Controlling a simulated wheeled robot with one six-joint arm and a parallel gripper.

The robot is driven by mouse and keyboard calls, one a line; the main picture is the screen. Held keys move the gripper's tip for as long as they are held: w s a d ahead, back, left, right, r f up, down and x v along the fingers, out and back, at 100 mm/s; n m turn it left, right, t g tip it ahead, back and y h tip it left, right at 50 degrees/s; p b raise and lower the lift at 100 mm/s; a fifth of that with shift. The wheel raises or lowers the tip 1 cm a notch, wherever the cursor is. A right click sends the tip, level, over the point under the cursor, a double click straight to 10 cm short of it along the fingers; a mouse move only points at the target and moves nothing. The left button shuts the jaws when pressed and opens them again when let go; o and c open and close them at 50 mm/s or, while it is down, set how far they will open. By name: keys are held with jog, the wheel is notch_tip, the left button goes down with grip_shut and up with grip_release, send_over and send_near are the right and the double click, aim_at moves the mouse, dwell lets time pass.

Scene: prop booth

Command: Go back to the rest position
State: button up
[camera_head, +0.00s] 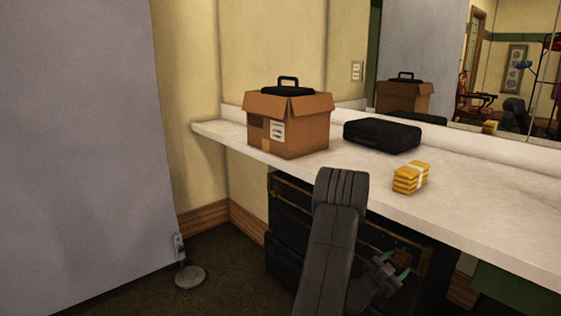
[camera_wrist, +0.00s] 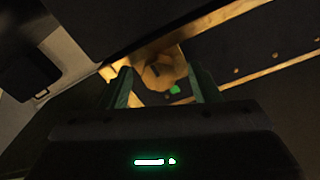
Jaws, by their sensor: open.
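My gripper (camera_head: 396,272) hangs low in front of the dark trunk under the counter, below the counter's front edge. In the wrist view my gripper (camera_wrist: 163,85) shows two green fingers standing apart with nothing held between them. Past the fingertips is a dark surface with brass-coloured trim. My arm is folded in the lower middle of the head view and hides part of the trunk.
A white counter (camera_head: 470,207) runs along the mirrored wall. On it stand an open cardboard box (camera_head: 300,134) with a black handled item (camera_head: 288,89) in its top, a black case (camera_head: 382,135) and banded yellow stacks (camera_head: 410,178). Dark trunks (camera_head: 285,222) sit underneath. A grey panel (camera_head: 80,150) stands left.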

jog(key=m+p, duration=0.1)
jog(key=m, duration=0.2)
jog(key=shift+a+m, duration=0.2)
jog(key=shift+m, duration=0.1)
jog(key=shift+s+a, duration=0.3)
jog(key=shift+s, duration=0.05)
jog(key=shift+p, duration=0.35)
